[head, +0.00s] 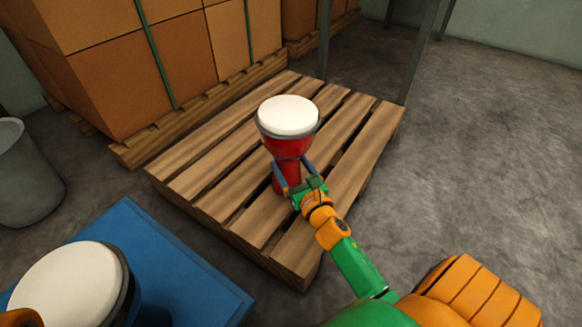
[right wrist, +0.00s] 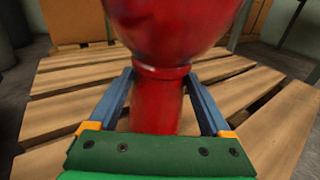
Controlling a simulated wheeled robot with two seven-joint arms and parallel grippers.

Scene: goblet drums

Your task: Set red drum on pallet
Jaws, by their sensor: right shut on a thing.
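The red drum (head: 290,147) has a white head and a grey rim, and it stands upright over the middle of the wooden pallet (head: 220,211). My right gripper (head: 292,172) is shut on the drum's narrow stem, with one blue finger on each side. In the right wrist view the red drum (right wrist: 170,30) fills the upper middle, between the fingers of my right gripper (right wrist: 160,85), with the pallet slats (right wrist: 70,95) behind it. The drum's foot is partly hidden by the gripper, so I cannot tell if it touches the slats. My left gripper does not show.
A blue platform (head: 205,285) at the lower left bears another white-headed drum (head: 70,287). Stacked cardboard boxes (head: 130,85) stand on a pallet behind. A grey bin (head: 25,175) is at the left, and grey metal posts (head: 418,50) rise behind the pallet. Floor at the right is clear.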

